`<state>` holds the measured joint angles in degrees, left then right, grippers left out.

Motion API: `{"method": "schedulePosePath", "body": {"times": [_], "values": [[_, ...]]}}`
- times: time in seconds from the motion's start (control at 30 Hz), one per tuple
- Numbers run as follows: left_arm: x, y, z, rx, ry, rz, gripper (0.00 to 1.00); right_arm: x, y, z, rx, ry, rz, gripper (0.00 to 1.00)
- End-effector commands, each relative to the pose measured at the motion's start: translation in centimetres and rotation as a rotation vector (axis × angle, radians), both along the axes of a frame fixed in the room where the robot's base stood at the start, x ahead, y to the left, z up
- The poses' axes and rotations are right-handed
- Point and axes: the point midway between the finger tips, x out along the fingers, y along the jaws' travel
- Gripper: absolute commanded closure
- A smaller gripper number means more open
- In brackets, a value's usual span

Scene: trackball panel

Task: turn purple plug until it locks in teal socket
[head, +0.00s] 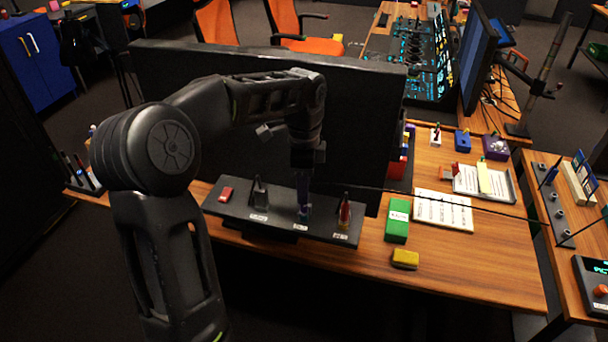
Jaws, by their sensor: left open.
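A dark panel (240,214) lies along the table in front of the big black screen. Several small plugs and parts stand on it, with white labels along its front edge. The purple plug (304,211) stands near the panel's middle right, above a label, and looks upright. My left gripper (303,182) points straight down over it, its fingers open at the plug's top; whether they touch it is too dark to tell. I cannot make out the teal socket; the plug's lower end is small and dark. My right gripper is not in view.
A red-topped part (345,212) stands close right of the plug, and a grey part (261,193) to its left. The black screen (225,95) rises just behind. A green box (397,221), yellow block (405,258) and paper sheet (442,210) lie to the right.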

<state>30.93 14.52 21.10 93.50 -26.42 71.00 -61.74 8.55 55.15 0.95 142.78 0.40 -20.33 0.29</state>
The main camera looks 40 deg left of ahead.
Motion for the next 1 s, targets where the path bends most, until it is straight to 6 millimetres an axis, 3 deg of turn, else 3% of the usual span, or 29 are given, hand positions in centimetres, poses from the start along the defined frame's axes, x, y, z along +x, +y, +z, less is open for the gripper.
{"method": "schedulePosePath", "body": {"times": [0.3,0.63,1.0], "values": [[0.0,0.0,-3.9,-0.001,0.001,0.0,0.58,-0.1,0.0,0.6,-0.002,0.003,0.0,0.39],[0.0,0.0,-4.4,0.0,0.0,0.0,0.58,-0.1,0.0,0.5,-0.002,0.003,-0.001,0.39],[0.0,0.0,-4.4,0.0,0.0,0.001,0.88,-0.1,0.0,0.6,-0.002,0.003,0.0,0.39]]}}
